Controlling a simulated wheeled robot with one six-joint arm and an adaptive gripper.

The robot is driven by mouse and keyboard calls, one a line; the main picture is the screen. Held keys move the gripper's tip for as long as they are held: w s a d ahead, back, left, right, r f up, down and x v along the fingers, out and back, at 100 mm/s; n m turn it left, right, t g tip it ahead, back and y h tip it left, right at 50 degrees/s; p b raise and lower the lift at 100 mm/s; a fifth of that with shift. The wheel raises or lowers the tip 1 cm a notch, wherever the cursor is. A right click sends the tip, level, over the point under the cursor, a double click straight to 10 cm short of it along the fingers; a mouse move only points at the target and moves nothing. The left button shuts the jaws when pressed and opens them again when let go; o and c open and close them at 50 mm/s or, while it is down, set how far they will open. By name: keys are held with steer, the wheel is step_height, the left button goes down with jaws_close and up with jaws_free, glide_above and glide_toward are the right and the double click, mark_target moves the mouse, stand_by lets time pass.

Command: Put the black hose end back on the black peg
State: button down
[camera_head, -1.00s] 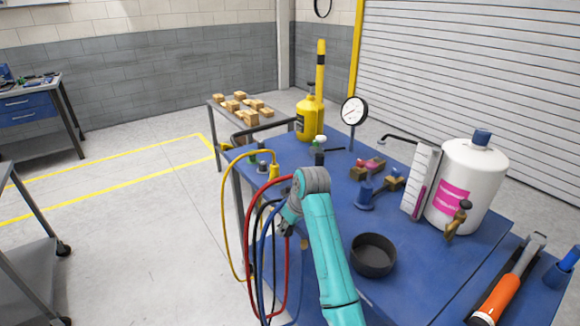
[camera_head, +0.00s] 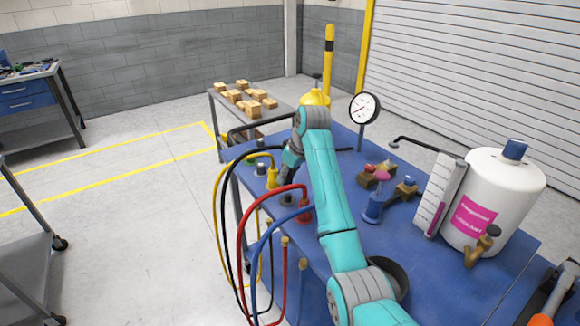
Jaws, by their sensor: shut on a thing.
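The black hose (camera_head: 232,172) arcs from the gripper out to the left and hangs over the table's edge. A dark round stub (camera_head: 287,200) stands just below the gripper and may be the black peg. I cannot tell whether the hose end touches it.
The red hose (camera_head: 243,215), blue hose (camera_head: 262,245) and yellow hose (camera_head: 216,205) loop close by at the left edge. A yellow fitting (camera_head: 272,178) stands beside the gripper. A gauge (camera_head: 364,108), a blue stand (camera_head: 374,205) and a white tank (camera_head: 500,200) are to the right.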

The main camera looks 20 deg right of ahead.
mark_target(288, 195)
steer(key=shift+w+d+f, duration=0.1)
steer(key=shift+w+f, duration=0.1)
steer(key=shift+f, duration=1.85)
steer(key=shift+s+d, duration=0.1)
steer(key=shift+s, duration=0.1)
steer(key=shift+f, duration=0.2)
steer(key=shift+f, duration=1.1)
steer(key=shift+f, duration=0.5)
steer(key=c, duration=0.6)
jaws_free()
